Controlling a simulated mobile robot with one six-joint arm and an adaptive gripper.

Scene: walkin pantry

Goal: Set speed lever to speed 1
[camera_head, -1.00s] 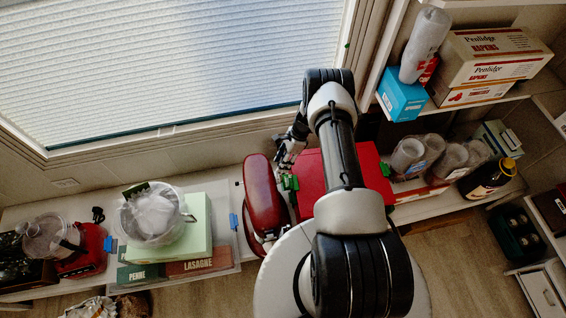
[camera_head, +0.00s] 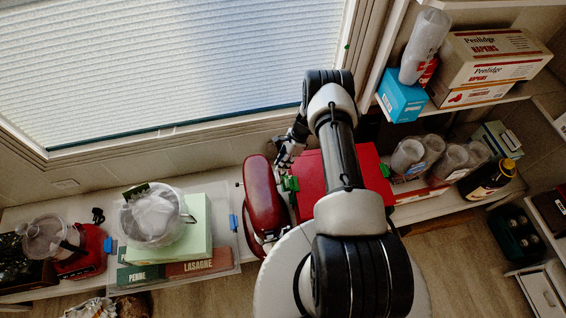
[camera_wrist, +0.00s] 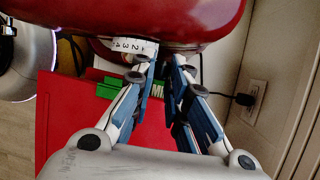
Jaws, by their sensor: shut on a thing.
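The red stand mixer (camera_head: 263,195) stands on the counter below the window, and its glossy red body (camera_wrist: 140,18) fills the top of the wrist view. A white speed scale with numerals (camera_wrist: 132,45) shows on its side, just left of my fingertips. My gripper (camera_head: 287,152) is beside the mixer, at its right side. In the wrist view my gripper (camera_wrist: 166,64) has its fingertips close together, beside the end of the scale. It is shut on the speed lever, which is mostly hidden between the fingertips; I cannot read its setting.
A red box (camera_head: 318,170) with green clips lies right of the mixer, under my arm. Left of the mixer are a tray with pasta boxes (camera_head: 205,266) and a clear bowl (camera_head: 152,215). A wall outlet with a plug (camera_wrist: 252,98) is at right in the wrist view.

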